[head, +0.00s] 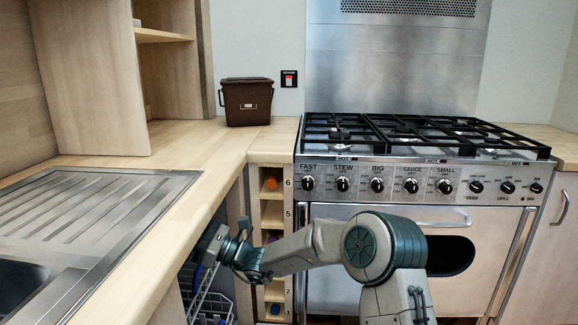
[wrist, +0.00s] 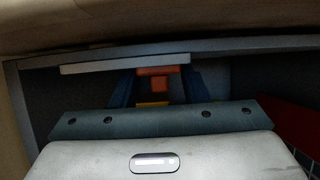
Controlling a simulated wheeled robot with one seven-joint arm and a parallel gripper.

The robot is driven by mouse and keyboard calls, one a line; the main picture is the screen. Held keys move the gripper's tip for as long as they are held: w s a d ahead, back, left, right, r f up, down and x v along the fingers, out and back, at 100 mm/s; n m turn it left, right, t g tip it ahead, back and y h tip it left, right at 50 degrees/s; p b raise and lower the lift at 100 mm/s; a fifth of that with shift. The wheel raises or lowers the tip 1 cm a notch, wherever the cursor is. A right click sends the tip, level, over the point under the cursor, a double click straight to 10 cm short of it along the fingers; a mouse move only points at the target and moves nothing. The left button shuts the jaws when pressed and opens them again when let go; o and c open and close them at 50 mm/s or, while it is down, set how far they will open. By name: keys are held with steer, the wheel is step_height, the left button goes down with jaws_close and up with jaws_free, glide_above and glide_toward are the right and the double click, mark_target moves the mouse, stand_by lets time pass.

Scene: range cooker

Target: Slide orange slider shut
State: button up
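The orange slider (wrist: 154,82) is a small block with a short stem, seen in the wrist view on the dark inner face of an open appliance under the counter. My gripper (wrist: 157,74) has its two blue fingers apart, one on each side of the slider, with dark gaps between. I cannot tell whether a finger touches it. A yellow piece (wrist: 153,104) shows just below the slider. In the head view my gripper (head: 210,244) is at the opening under the counter edge, and the slider is hidden there.
The wooden counter edge (head: 160,252) runs close above my gripper. A dish rack (head: 208,300) with blue items is below it. A wooden bottle rack (head: 271,215) and the range cooker (head: 340,225) stand to the right. A light grey bar (wrist: 125,64) lies beside the slider.

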steer(key=c, duration=0.6)
steer(key=shift+o, duration=0.2)
steer(key=shift+s, duration=0.25)
steer(key=shift+s+a, duration=0.1)
steer(key=shift+s, duration=1.4)
steer(key=shift+s+a+p, duration=0.15)
steer(key=shift+s+p, duration=0.25)
steer(key=shift+s, duration=0.85)
steer(key=o, duration=1.2)
steer(key=shift+o, duration=0.2)
steer(key=v, duration=0.8)
